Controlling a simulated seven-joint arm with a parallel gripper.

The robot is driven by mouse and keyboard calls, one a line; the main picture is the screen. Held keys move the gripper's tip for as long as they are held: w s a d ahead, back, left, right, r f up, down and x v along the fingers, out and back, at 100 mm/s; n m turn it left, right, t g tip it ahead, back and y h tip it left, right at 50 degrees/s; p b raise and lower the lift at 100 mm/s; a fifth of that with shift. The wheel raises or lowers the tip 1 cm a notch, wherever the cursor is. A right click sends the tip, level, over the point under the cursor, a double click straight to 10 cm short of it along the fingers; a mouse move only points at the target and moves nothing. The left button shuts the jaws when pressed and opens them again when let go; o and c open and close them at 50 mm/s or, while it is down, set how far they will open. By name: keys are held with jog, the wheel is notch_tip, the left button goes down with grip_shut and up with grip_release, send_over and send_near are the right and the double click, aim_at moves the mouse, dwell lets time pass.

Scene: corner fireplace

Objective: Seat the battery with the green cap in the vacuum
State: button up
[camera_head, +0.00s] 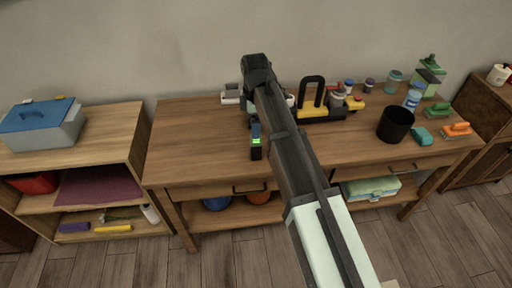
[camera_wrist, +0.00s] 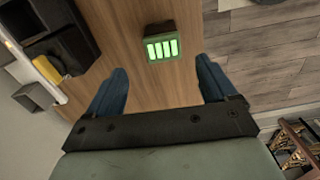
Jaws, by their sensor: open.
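The battery, a dark block with a bright green striped face (camera_head: 256,142), stands on the wooden workbench near its front edge. In the wrist view the battery (camera_wrist: 161,48) shows just ahead of my fingertips, centred between them. My gripper (camera_head: 254,127) is above and close to it; its two blue fingers (camera_wrist: 163,75) are spread and empty. A yellow and black machine with an arched black handle (camera_head: 318,106), which looks like the vacuum, sits further back to the right. A black body with openings (camera_wrist: 50,40) at upper left in the wrist view appears to be part of it.
A small white and grey object (camera_head: 232,96) lies behind my gripper by the wall. A black cup (camera_head: 396,124), jars and bottles crowd the bench's right side. A low shelf with a blue-lidded box (camera_head: 42,125) stands left. The bench's left part is clear.

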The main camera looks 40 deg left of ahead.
aim_at(256, 147)
jog(key=shift+s+d+f, duration=0.1)
jog(key=shift+d+f, duration=0.05)
jog(key=shift+f, duration=1.8)
jog(key=shift+d+f, duration=0.15)
jog(key=shift+f, duration=1.75)
jog(key=shift+c, duration=0.3)
jog(key=c, duration=1.2)
